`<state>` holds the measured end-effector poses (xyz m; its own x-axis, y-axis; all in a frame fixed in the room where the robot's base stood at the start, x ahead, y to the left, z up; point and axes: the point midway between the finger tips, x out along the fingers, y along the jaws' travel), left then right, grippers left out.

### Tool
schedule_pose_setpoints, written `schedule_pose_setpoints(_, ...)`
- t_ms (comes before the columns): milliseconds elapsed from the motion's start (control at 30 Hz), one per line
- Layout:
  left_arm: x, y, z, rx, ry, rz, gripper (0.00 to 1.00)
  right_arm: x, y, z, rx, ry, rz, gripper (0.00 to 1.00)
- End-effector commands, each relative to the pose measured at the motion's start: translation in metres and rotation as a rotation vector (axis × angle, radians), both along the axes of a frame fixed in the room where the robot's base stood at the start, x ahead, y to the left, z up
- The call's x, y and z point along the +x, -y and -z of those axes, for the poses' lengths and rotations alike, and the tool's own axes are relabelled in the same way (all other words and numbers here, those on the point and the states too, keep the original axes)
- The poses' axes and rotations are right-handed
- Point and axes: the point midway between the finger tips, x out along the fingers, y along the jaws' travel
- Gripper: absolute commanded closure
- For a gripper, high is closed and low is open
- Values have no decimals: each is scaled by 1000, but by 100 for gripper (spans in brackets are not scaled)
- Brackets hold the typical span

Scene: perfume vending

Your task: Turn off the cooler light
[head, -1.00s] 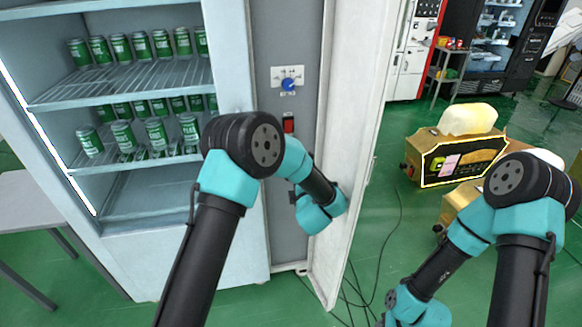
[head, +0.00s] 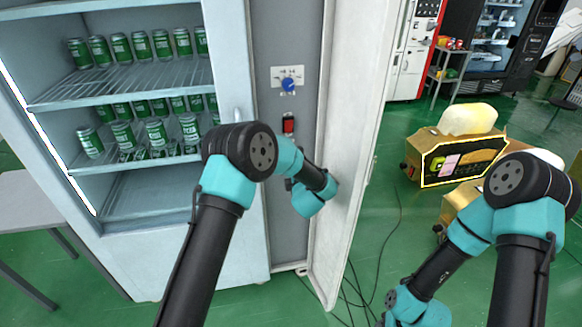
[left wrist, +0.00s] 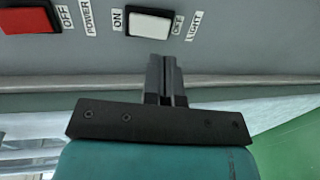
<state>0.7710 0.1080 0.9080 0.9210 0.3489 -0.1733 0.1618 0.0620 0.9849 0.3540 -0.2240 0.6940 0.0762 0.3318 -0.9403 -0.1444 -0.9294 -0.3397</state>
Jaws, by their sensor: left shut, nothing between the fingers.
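The cooler (head: 150,262) stands at the left with a bright light strip (head: 45,137) lit along its left inner edge. Its grey control panel is beside the shelves. In the left wrist view a white rocker switch (left wrist: 149,23) labelled LIGHT has ON at its left and OFF at its right. My left gripper (left wrist: 165,60) is shut and empty, its fingertips pointing at the panel just below this switch, apparently apart from it. In the head view my left arm hides the white switch and most of the gripper. My right gripper is not in view.
A red POWER switch (left wrist: 28,16) is left of the white one; it also shows in the head view (head: 289,125), below a blue knob (head: 288,85). The open white door (head: 352,130) stands close right of my left arm. Green cans (head: 121,48) line the shelves.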

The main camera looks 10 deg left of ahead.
Motion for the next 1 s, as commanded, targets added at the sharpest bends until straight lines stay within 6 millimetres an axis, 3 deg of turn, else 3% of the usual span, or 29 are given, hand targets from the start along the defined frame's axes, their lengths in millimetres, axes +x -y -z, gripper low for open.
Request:
schedule_pose_setpoints(200, 35, -14, 7, -1, 0, -2, 100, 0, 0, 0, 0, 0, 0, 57)
schedule_pose_setpoints(400, 55, -21, 11, 0, -1, -2, 100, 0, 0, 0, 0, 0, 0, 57)
schedule_pose_setpoints(867, 61, -23, 12, 1, 0, 0, 100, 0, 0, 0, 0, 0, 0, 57)
schedule_pose_setpoints(1000, 64, -15, 13, 7, 13, 11, 100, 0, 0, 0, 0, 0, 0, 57)
